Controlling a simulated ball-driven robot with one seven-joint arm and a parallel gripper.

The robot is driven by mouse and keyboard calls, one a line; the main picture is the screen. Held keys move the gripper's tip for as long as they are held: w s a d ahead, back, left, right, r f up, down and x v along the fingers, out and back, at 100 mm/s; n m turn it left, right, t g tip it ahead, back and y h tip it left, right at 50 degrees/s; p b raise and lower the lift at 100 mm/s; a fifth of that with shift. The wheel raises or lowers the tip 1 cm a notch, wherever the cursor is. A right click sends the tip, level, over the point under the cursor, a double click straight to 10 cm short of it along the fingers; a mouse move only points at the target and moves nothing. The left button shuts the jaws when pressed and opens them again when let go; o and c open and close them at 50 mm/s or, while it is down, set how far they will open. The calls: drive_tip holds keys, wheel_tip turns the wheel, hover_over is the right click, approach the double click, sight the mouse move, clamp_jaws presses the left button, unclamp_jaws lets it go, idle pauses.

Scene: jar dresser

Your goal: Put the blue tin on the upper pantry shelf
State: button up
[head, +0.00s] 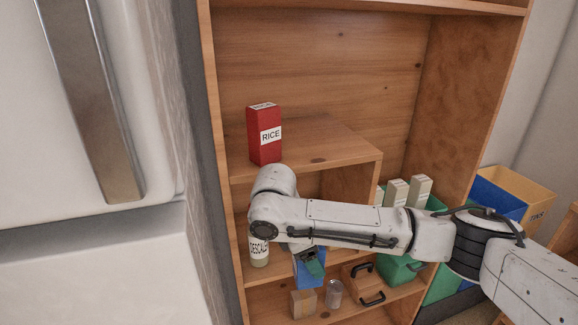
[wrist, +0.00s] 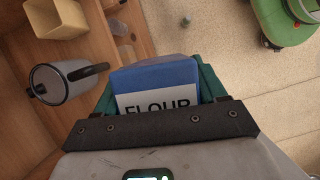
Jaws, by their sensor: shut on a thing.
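The blue tin (wrist: 155,75), labelled FLOUR, sits between the green fingers of my gripper (wrist: 158,88) in the wrist view. My gripper is shut on it. In the head view the blue tin (head: 301,275) shows below my wrist, partly hidden by my gripper (head: 314,264), in front of the cupboard's lower part. The upper pantry shelf (head: 325,145) is a wooden board above my arm. A red RICE box (head: 265,136) stands upright at its left, and the board's right part is bare. My forearm hides much of the space below this board.
A DESCALE bottle (head: 259,250) stands left of my gripper. Lower down are a small box (head: 303,304), a clear glass (head: 334,293) and a black-handled wooden box (head: 358,285). Pale cartons (head: 420,190) stand at right. A grey lidded jug (wrist: 65,85) shows in the wrist view.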

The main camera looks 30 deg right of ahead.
drive_tip(key=d+r+n+t, duration=0.5)
drive_tip(key=r+n, duration=0.4)
drive_tip(key=r, duration=0.5)
wheel_tip(320, 180, up, 13)
drive_tip(key=n+t+y+p, duration=0.1)
drive_tip(key=n+y+p, duration=0.3)
drive_tip(key=n, duration=0.7)
hover_over(331, 150)
drive_tip(key=shift+a+r+h, duration=0.1)
drive_tip(key=shift+h, duration=0.4)
drive_tip(key=shift+w+f+p, duration=0.15)
drive_tip(key=shift+f+p, duration=0.1)
drive_tip(key=shift+p, duration=0.1)
drive_tip(key=shift+f, duration=0.6)
drive_tip(key=shift+f, duration=0.15)
drive_tip(key=o, duration=1.4)
drive_tip(key=shift+c, duration=0.2)
